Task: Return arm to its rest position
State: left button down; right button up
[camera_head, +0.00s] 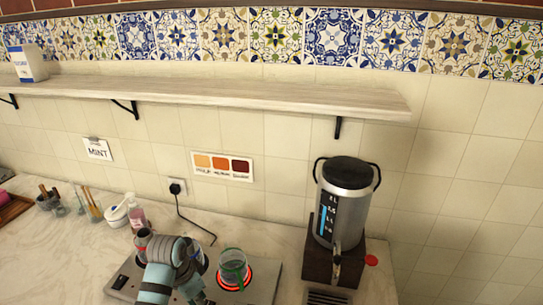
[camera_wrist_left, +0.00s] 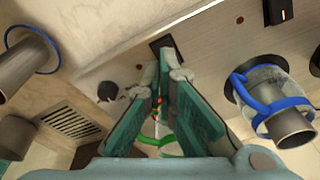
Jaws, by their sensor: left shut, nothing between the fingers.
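My left arm (camera_head: 165,268) rises from the bottom edge in the head view, bent over the hot plate left of the glass pot. I cannot make out its fingertips there. In the left wrist view my left gripper (camera_wrist_left: 165,76) is shut and empty, its teal fingers pointing up the picture. A little green shows behind the fingers, and I cannot tell what it belongs to. The glass pot (camera_head: 232,270) stands on a glowing red burner. The samovar (camera_head: 346,190), a steel urn with a black lid and blue level strip, stands on a dark base at right. My right gripper is not in view.
A shelf (camera_head: 220,92) runs along the wall above the counter. Cups with utensils, a white pot (camera_head: 117,217) and a pink bottle (camera_head: 138,214) stand at left. In the wrist view, a blue-handled glass vessel (camera_wrist_left: 262,88) and a blue-ringed metal cylinder (camera_wrist_left: 25,66) flank the gripper.

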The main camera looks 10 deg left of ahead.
pick_arm(q)
jog(key=s+f+n, duration=0.1)
jog(key=s, duration=0.2)
jog(key=s+f+n, duration=0.1)
jog(key=s+f, duration=0.1)
jog(key=s, duration=0.2)
jog(key=s+a+f+n, duration=0.1)
jog(key=s+f, duration=0.1)
jog(key=s, duration=0.2)
jog(key=shift+s+f+t+y, duration=0.1)
jog(key=shift+f+t+y, duration=0.1)
jog(key=shift+t+y, duration=0.2)
jog(key=s+r+n+t, duration=0.1)
jog(key=s+r+n, duration=0.2)
jog(key=s, duration=1.1)
notch_tip(320, 180, down, 22)
jog(key=a+f+g+y+b, duration=0.1)
jog(key=a+b, duration=0.1)
jog(key=b, duration=0.1)
jog(key=s+f+g+b, duration=0.1)
jog(key=s+f+b, duration=0.1)
jog(key=s+f, duration=1.3)
jog(key=shift+a+f+n+b, duration=0.15)
jog(key=shift+a+n+b, duration=0.25)
